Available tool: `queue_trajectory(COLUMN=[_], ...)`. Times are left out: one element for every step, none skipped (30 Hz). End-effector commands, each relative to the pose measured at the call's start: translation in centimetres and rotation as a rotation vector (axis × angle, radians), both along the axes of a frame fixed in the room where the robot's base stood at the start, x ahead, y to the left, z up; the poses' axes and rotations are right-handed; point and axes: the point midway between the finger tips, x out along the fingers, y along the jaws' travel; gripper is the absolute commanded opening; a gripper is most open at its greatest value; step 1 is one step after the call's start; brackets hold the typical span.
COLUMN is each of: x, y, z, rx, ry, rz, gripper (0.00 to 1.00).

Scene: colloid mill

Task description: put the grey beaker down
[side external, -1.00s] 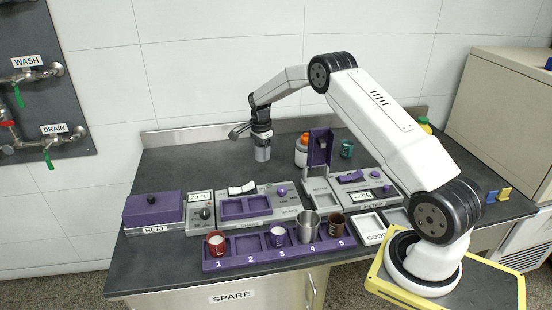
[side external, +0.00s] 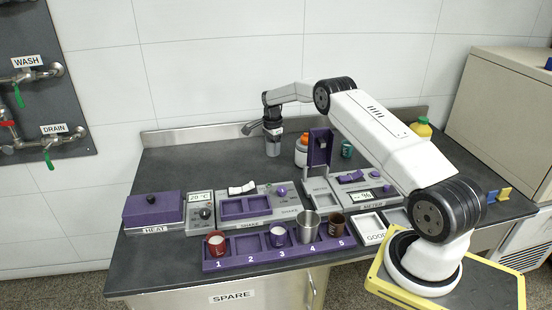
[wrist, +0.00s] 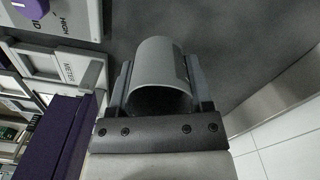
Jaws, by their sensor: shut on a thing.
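The grey beaker (wrist: 160,68) is between the two fingers of my gripper (wrist: 160,92) in the wrist view, and its open mouth faces the camera. In the side view my gripper (side external: 272,131) points down and holds the grey beaker (side external: 273,147) upright at the back of the bench, left of the orange-and-white bottle. I cannot tell whether the beaker's base touches the bench top (side external: 200,165).
The orange-and-white bottle (side external: 301,154) and the raised purple lid (side external: 319,146) stand just right of the beaker. The shaker (side external: 245,205) and a numbered purple rack (side external: 262,254) with several cups are in front. Bare bench lies to the left.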

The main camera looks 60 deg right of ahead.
Motion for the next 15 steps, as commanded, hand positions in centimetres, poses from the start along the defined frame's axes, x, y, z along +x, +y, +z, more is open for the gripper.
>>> queue_trajectory(x=[0.0,0.0,0.0,0.0,0.0,0.0,0.0,0.0,0.0,0.0,0.0,0.0,0.0,0.0,0.0], y=[0.0,0.0,0.0,0.0,0.0,0.0,0.0,0.1,0.0,0.0,0.0,0.0,0.0,0.0,0.0], z=[-0.8,-1.2,-1.8,-2.2,-2.7,-3.2,-3.6,-3.9,-4.3,-4.5,-4.6,-4.8,-4.9,-5.0,-5.0], rx=[0.0,0.0,0.0,0.0,0.001,0.0,0.0,0.0,0.0,0.0,0.0,-0.001,-0.001,-0.001,-0.001], ry=[0.001,0.001,0.001,0.001,0.002,0.001,0.001,0.001,0.0,-0.001,-0.001,-0.002,-0.002,-0.002,-0.002], rz=[0.0,0.0,0.0,0.0,0.0,0.0,0.0,0.0,0.0,0.0,0.0,0.0,0.0,0.0,0.0], gripper=[0.03,0.03,0.03,0.03,0.03,0.03,0.03,0.03,0.03,0.03,0.03,0.03,0.03,0.03,0.03])
